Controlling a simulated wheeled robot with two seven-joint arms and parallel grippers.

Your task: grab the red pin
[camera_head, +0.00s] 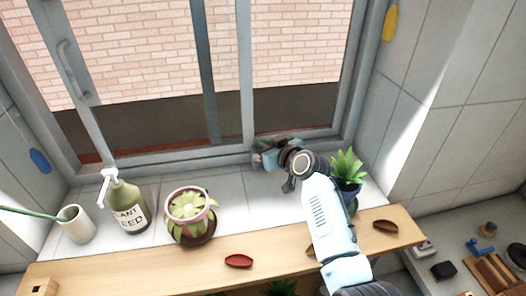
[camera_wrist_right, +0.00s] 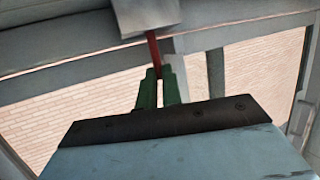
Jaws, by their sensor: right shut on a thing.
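The red pin (camera_wrist_right: 153,48) shows in the right wrist view as a thin upright red bar under a pale grey block (camera_wrist_right: 146,14). The green fingertips of my right gripper (camera_wrist_right: 158,88) are shut on its lower end. In the head view my right gripper (camera_head: 268,152) is at the window's lower frame, right of centre. My wrist partly covers it there, and I cannot make out the pin in that view. My left gripper is not in view.
On the sill stand a white cup (camera_head: 76,224), a green pump bottle (camera_head: 127,206), a pink-potted plant (camera_head: 190,213) and another plant (camera_head: 347,168) right beside my arm. A red dish (camera_head: 238,261) and a brown dish (camera_head: 385,226) lie on the wooden shelf (camera_head: 120,264).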

